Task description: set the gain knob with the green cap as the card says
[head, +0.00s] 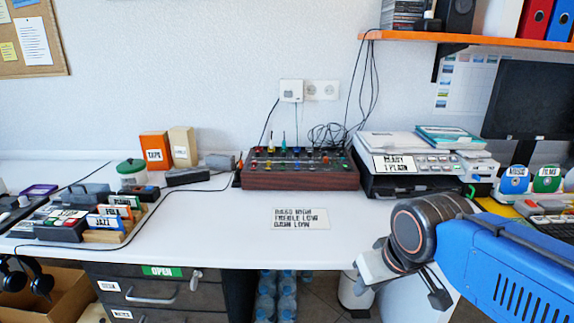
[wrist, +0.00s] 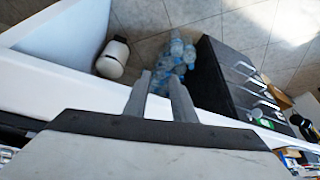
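The control box (head: 300,181) has dark wooden sides and stands at the back of the white desk, with rows of small coloured knobs on top. Green shows among the caps, but the knobs are too small to read their labels or settings. The card (head: 301,218) lies flat in front of the box and reads bass high, treble low, gain low. My gripper (head: 398,283) is in front of the desk's front edge, right of the card and well away from the box. In the wrist view its two fingers (wrist: 160,88) stand apart with nothing between them.
A printer (head: 412,180) stands right of the box. A small switch box (head: 187,177) and cables lie on the left. An orange shelf (head: 470,37) hangs above right. Desk around the card is clear.

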